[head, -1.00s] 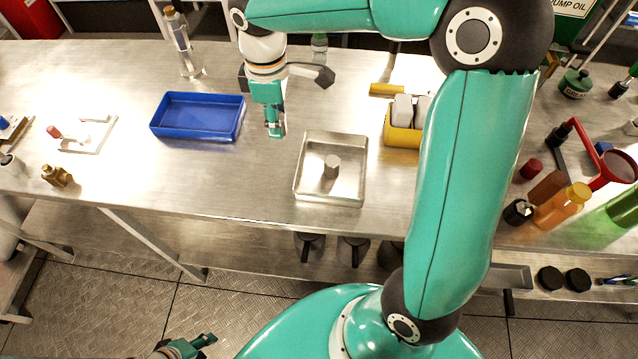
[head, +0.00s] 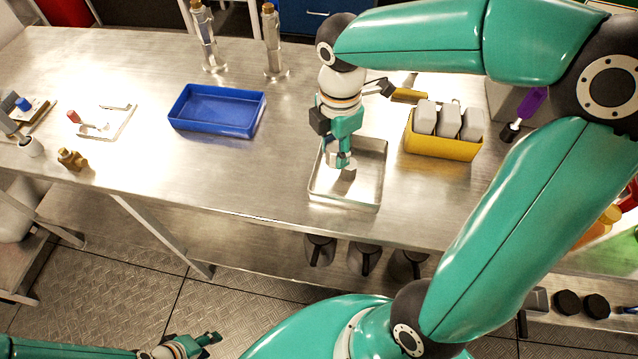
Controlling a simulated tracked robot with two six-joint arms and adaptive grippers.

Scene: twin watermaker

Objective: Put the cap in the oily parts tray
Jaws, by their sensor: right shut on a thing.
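A shallow metal tray (head: 318,191) lies on the bench, and a blue tray (head: 187,121) lies to its left, looking empty. I cannot tell by any label which one is the oily parts tray. My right gripper (head: 341,163) points down inside the outline of the metal tray. It is shut on a small grey cylinder, which I take to be the cap (head: 349,171); the fingers hide most of it. I cannot tell whether it touches the tray floor. My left gripper (head: 212,345) is low at the bottom edge, away from the bench, its fingers small and unclear.
A yellow bin (head: 436,149) with grey blocks stands right of the metal tray. Two metal fittings (head: 207,45) stand behind the blue tray. A small brass fitting (head: 70,159) and a white plate (head: 112,122) are at the left. The bench between the trays is clear.

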